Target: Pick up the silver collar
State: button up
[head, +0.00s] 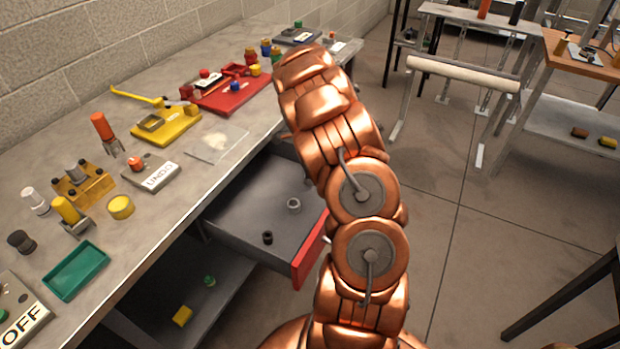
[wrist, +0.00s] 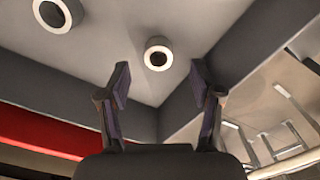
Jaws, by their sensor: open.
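The silver collar (head: 294,204) stands on the floor of the open grey drawer (head: 240,212). In the wrist view, I take the pale ring with a dark hole (wrist: 158,54) to be this collar. My gripper (wrist: 160,82) is open and empty. Its two fingers point toward the collar, which shows between and just beyond the fingertips, apart from them. In the head view my arm hides the gripper.
A black collar (head: 267,237) stands in the same drawer; it appears at the upper left of the wrist view (wrist: 57,14). The drawer's red front (head: 309,252) and grey side walls are close by. The workbench (head: 165,215) above holds a green tray (head: 75,270) and several fixtures.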

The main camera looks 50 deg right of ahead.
jog(key=shift+s+f+p, duration=0.1)
jog(key=shift+f+p, duration=0.85)
jog(key=shift+f, duration=1.5)
grip_shut()
jog(key=shift+r, duration=0.1)
